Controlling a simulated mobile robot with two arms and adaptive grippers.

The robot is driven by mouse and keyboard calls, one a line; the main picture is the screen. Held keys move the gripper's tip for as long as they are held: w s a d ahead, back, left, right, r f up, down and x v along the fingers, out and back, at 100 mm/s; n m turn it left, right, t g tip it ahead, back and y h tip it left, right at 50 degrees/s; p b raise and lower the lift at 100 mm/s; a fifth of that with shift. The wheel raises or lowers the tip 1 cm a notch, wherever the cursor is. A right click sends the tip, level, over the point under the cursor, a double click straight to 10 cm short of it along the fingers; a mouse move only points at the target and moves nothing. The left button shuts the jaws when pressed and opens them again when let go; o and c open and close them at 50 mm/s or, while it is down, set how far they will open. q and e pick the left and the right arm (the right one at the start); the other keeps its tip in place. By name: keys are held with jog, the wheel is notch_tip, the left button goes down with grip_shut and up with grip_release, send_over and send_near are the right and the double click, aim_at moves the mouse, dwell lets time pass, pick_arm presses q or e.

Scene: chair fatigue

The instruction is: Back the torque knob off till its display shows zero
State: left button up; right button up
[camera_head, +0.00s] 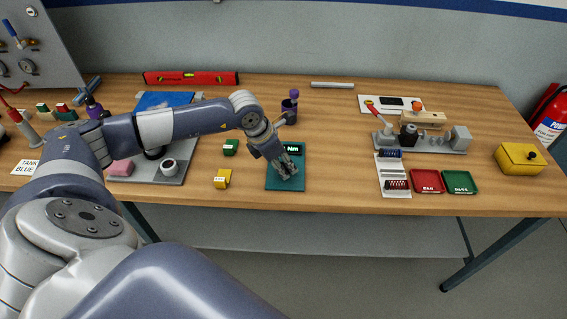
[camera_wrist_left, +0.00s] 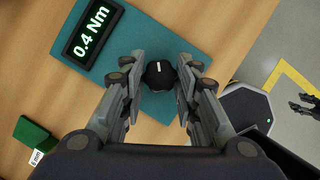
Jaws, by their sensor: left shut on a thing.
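The torque box is a teal block (camera_head: 285,184) near the table's front edge, below the middle of the head view. Its dark display (camera_wrist_left: 92,33) reads 0.4 Nm in green in the left wrist view. The black torque knob (camera_wrist_left: 159,75) has a white line on top and sits between my left gripper's fingers. My left gripper (camera_wrist_left: 160,79) is shut on the knob from above. In the head view the left gripper (camera_head: 286,170) covers the knob.
A yellow block (camera_head: 222,179) and a green block (camera_head: 230,147) stand left of the teal box. A white strip with springs (camera_head: 393,186), a red tray (camera_head: 427,182) and a green tray (camera_head: 459,182) lie to the right.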

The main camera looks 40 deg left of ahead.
pick_arm(q)
jog(key=shift+d+f+n+y+b, duration=0.1)
jog(key=shift+f+n+y+b, duration=0.1)
jog(key=shift+n+b, duration=0.45)
jog(key=shift+f+n+y+b, duration=0.1)
jog(key=shift+n+y+b, duration=0.1)
jog(key=shift+n+b, duration=0.45)
jog(key=shift+r+n+b, duration=0.1)
jog(key=shift+n+b, duration=0.3)
jog(key=shift+b, duration=0.5)
jog(key=shift+r+n+t+y, duration=0.15)
jog(key=shift+n+t+y, duration=0.15)
jog(key=o, duration=1.1)
jog(key=shift+r, duration=0.15)
